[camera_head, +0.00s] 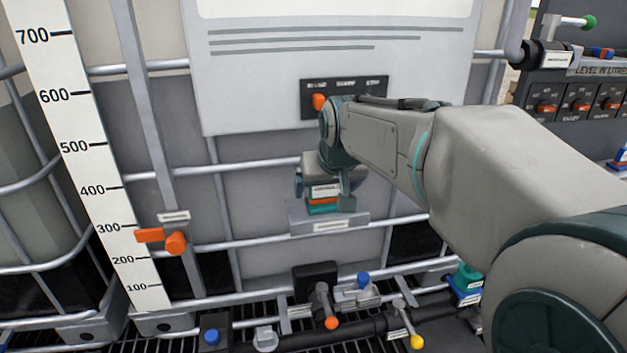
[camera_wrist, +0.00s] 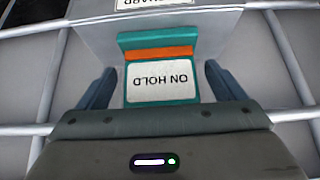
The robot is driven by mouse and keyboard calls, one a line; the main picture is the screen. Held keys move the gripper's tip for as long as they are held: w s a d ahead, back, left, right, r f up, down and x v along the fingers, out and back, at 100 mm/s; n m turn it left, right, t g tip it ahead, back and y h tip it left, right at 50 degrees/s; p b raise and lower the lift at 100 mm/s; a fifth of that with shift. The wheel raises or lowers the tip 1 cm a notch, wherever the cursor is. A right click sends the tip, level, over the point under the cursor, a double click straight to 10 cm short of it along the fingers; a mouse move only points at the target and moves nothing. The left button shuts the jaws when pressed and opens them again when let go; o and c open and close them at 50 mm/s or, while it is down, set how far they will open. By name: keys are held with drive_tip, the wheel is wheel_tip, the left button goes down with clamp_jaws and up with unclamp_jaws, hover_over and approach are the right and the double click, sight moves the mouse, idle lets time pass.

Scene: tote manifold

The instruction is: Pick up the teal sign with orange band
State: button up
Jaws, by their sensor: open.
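The teal sign with an orange band (camera_wrist: 158,64) stands on a small grey shelf, and its white panel reads "ON HOLD" upside down in the wrist view. In the head view the sign (camera_head: 323,208) shows only in part below my gripper. My gripper (camera_wrist: 160,85) is open, with one dark finger on each side of the sign. Gaps show between both fingers and the sign's edges. In the head view my gripper (camera_head: 324,195) is over the shelf, and the wrist hides much of the sign.
The grey shelf (camera_head: 298,219) is fixed to the caged tank front. A white board (camera_head: 235,110) and a dark switch strip (camera_head: 308,86) are above. Metal cage bars (camera_head: 247,242) run around it. Valves with orange (camera_head: 331,322) and yellow (camera_head: 417,342) handle tips are below.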

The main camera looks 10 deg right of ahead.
drive_tip(key=shift+w+f, duration=0.2)
drive_tip(key=shift+f, duration=0.15)
drive_tip(key=c, duration=1.1)
drive_tip(key=shift+o, duration=0.2)
drive_tip(key=shift+r, duration=0.1)
